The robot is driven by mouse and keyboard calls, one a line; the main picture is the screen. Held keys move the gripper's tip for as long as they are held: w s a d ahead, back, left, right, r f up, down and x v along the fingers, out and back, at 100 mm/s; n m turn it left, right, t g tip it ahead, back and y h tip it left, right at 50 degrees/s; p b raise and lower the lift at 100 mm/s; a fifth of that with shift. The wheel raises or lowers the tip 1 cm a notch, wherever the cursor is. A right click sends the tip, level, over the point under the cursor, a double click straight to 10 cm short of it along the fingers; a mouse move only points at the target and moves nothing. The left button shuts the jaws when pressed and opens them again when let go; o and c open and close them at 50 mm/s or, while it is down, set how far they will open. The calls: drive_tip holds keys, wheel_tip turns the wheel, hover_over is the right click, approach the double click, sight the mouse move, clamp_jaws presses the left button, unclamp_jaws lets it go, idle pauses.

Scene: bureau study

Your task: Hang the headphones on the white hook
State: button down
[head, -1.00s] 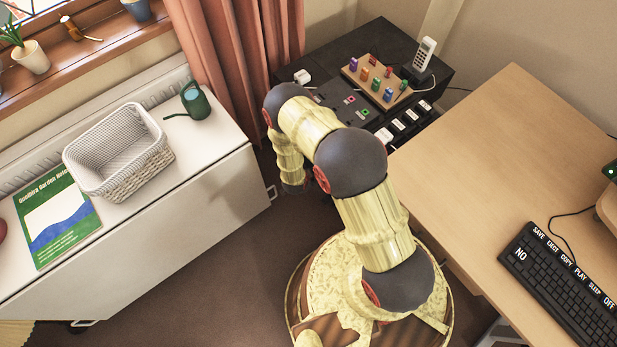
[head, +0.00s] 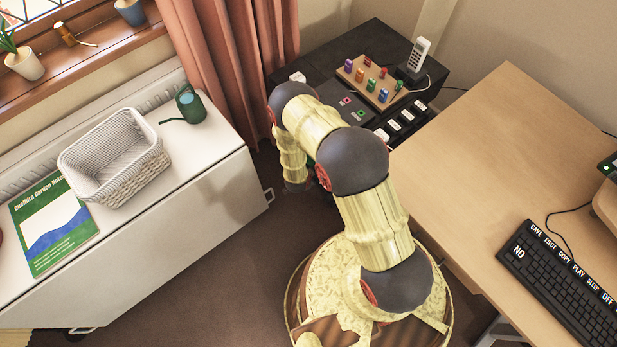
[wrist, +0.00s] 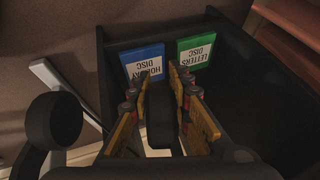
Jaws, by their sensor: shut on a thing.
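My gripper (wrist: 160,95) shows in the wrist view with its two gold fingers closed around a dark, rounded piece (wrist: 160,125), which appears to be part of the headphones. A dark round cup (wrist: 55,120) at the left of that view looks like one ear cup of the same headphones. The rest of their shape is dark and partly out of frame. In the head view my arm's end hangs low beside the dark cabinet, and the held headphones cannot be made out. I cannot identify the white hook in either view.
Below the gripper is an open dark compartment (wrist: 110,100) with blue (wrist: 144,62) and green (wrist: 195,50) disc cases. The dark cabinet (head: 365,50) carries a peg board (head: 375,80) and phone (head: 418,55). A wooden desk (head: 480,150) stands right, a white cabinet (head: 190,215) left.

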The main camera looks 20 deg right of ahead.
drive_tip(key=shift+f, duration=0.5)
idle(0.4)
drive_tip(key=shift+f, duration=0.35)
drive_tip(key=shift+f, duration=0.35)
drive_tip(key=c, duration=1.6)
unclamp_jaws()
drive_tip(key=shift+o, duration=1.1)
drive_tip(key=o, duration=0.3)
drive_tip(key=s+a, duration=0.3)
drive_tip(key=a, duration=0.6)
drive_tip(key=shift+a, duration=0.2)
